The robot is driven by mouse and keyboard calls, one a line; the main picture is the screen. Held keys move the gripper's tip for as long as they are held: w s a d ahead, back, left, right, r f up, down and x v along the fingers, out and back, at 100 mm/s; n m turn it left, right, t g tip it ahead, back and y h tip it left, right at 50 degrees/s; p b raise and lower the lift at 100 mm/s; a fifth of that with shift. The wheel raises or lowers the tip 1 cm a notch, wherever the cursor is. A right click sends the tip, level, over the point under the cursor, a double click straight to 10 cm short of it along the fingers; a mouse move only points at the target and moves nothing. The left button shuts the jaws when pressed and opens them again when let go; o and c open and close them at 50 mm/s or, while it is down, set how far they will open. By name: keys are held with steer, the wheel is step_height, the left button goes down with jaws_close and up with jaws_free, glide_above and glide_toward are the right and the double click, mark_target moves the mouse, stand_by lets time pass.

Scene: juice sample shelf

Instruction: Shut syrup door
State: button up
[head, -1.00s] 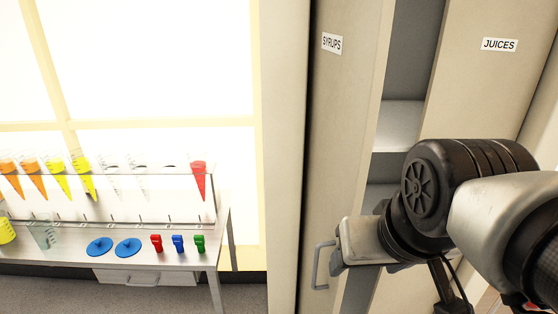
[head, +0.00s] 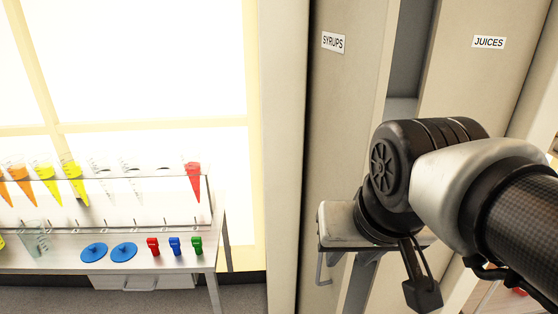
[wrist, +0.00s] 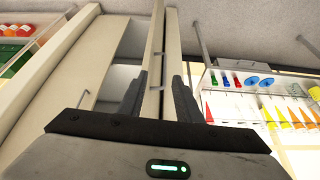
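The syrup door (head: 345,120) is a tall beige panel labelled SYRUPS in the head view. It stands ajar, with a narrow dark gap (head: 407,60) between it and the juices door (head: 475,90). Its grey bar handle (head: 320,268) shows low on its face, partly covered by my gripper's body. In the wrist view my gripper (wrist: 159,77) has its two dark fingers apart, on either side of the pale door panel and a handle bar (wrist: 158,54). I cannot tell whether a finger touches the door.
A table (head: 190,262) with a rack of coloured cones (head: 193,182), blue discs (head: 95,252) and small coloured clips (head: 175,246) stands at the left by the window. The juices door's handle (wrist: 86,97) shows in the wrist view. My arm fills the lower right.

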steer(key=w+a+m, duration=0.1)
steer(key=w+m, duration=0.1)
steer(key=w+a+m+g, duration=0.1)
steer(key=w+a+m, duration=0.1)
steer(key=w, duration=0.1)
steer(key=w+a+f+m+g+h, duration=0.1)
steer(key=w+m, duration=0.1)
steer(key=shift+w+a, duration=0.25)
steer(key=shift+a, duration=0.15)
jaws_close()
steer(key=m+g+h+b, duration=0.3)
steer(key=m+b, duration=0.3)
steer(key=m, duration=0.3)
glide_toward(332, 272)
steer(key=shift+s+d+f, duration=0.3)
steer(key=shift+s+f, duration=0.25)
steer(key=shift+s, duration=0.2)
steer(key=shift+s+d+f, duration=0.3)
steer(key=shift+s+f, duration=0.3)
steer(key=shift+s, duration=0.15)
steer(key=shift+s+d+f, duration=0.3)
steer(key=shift+s+f, duration=0.25)
steer(key=shift+s, duration=0.2)
steer(key=shift+t, duration=0.3)
